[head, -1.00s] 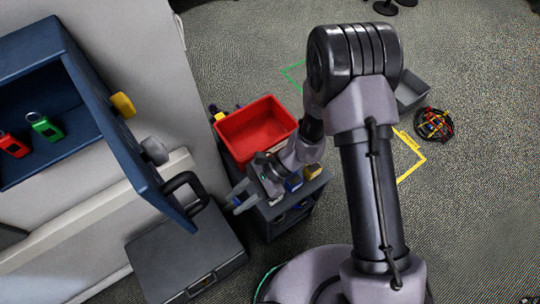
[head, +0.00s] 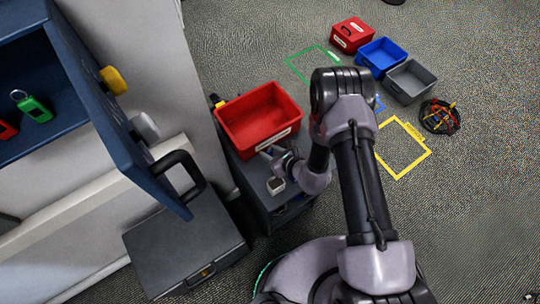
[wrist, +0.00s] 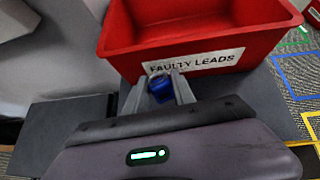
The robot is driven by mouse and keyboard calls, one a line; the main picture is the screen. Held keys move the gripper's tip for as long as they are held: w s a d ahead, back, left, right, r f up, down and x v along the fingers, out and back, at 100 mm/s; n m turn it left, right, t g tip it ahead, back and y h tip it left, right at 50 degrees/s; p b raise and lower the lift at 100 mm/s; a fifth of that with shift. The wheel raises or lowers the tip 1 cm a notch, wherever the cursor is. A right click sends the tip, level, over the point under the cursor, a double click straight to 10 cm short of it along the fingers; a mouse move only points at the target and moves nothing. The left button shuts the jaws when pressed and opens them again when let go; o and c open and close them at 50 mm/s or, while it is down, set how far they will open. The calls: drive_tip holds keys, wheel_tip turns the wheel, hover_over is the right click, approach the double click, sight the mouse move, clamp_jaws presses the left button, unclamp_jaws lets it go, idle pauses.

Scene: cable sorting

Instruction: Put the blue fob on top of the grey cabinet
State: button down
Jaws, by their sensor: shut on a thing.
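The blue fob (wrist: 160,88) is between the fingers of my gripper (wrist: 158,92) in the wrist view, partly covered by them. My gripper is shut on it, in front of the red bin's label and over the top of the grey cabinet (wrist: 248,112). I cannot tell whether the fob touches the top. In the head view the grey cabinet (head: 247,188) stands under the red bin, and my wrist covers much of it. My gripper (head: 268,151) is by the bin's near side there, and the fob cannot be made out.
The red bin (head: 235,140), labelled FAULTY LEADS, fills the back of the cabinet top. A blue wall cabinet (head: 110,120) has its door open at left, with a green fob (head: 36,108) inside. A dark case (head: 185,245) lies below. Bins and taped outlines are on the floor.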

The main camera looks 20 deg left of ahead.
wheel_tip(320, 180, down, 3)
drive_tip(key=shift+r+b, duration=0.1)
drive_tip(key=shift+b, duration=0.35)
drive_tip(key=shift+r, duration=0.1)
drive_tip(key=c, duration=1)
unclamp_jaws()
drive_tip(key=shift+c, duration=0.2)
